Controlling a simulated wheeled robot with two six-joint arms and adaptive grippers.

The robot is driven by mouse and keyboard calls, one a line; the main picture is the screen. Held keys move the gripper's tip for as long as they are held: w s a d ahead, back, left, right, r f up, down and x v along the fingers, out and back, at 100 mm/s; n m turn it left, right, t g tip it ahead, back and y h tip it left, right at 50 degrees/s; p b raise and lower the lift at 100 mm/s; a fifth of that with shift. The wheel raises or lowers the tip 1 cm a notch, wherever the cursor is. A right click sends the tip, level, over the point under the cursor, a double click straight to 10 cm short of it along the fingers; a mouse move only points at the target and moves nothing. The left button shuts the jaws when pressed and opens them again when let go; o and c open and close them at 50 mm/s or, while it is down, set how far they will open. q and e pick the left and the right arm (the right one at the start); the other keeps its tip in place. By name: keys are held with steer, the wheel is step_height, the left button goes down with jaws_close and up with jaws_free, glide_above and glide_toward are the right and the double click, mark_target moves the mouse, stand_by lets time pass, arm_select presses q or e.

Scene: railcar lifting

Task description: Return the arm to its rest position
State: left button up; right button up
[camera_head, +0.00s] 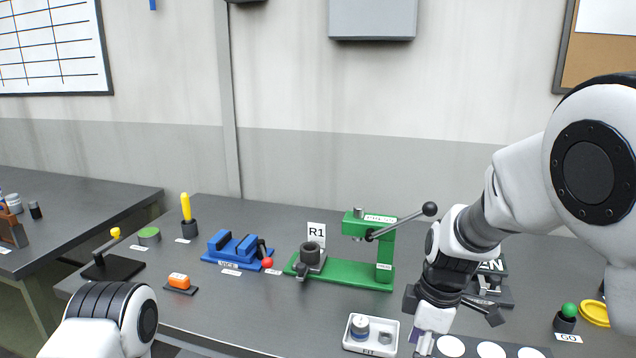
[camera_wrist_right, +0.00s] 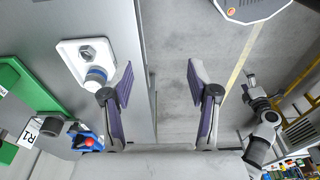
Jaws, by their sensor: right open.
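My right arm reaches in from the right in the head view. Its gripper (camera_head: 428,338) points down near the bench's front edge, just right of the white tray. In the right wrist view the gripper (camera_wrist_right: 160,75) has its two purple-padded fingers wide apart, with nothing between them and the grey floor beyond. The white tray (camera_head: 350,343) holds a grey and blue round part (camera_head: 360,327) and a hex nut (camera_head: 385,338). A rounded white and black link of my left arm shows at the lower left of the head view; its gripper is not seen there.
A green press (camera_head: 345,276) with a black-knobbed lever stands behind the tray, with a dark cylinder (camera_head: 312,254) on its base. A blue vice (camera_head: 235,248) and an orange button (camera_head: 179,281) are further left. A green-topped button (camera_head: 568,312) and yellow ring (camera_head: 595,313) are at right.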

step_height(320, 180, down, 8)
steer(key=s+g, duration=0.2)
steer(key=s, duration=0.1)
steer(key=s+d+f+m+g, duration=0.1)
steer(key=s+d+f+m, duration=0.2)
steer(key=s+f, duration=0.6)
steer(key=s+d+f+m+g+h, duration=0.1)
steer(key=s+d+f+m, duration=0.2)
steer(key=s+f, duration=0.55)
steer(key=s+d+f+m+g, duration=0.1)
steer(key=s+d+f+m, duration=0.35)
steer(key=s, duration=0.75)
steer(key=w+a+f+m+t, duration=0.1)
steer(key=w+a+m+t, duration=0.1)
steer(key=w+m+t, duration=0.1)
steer(key=shift+w+f+m+t, duration=0.4)
steer(key=shift+w+t, duration=0.3)
steer(key=shift+w, duration=0.55)
steer(key=shift+a, duration=0.1)
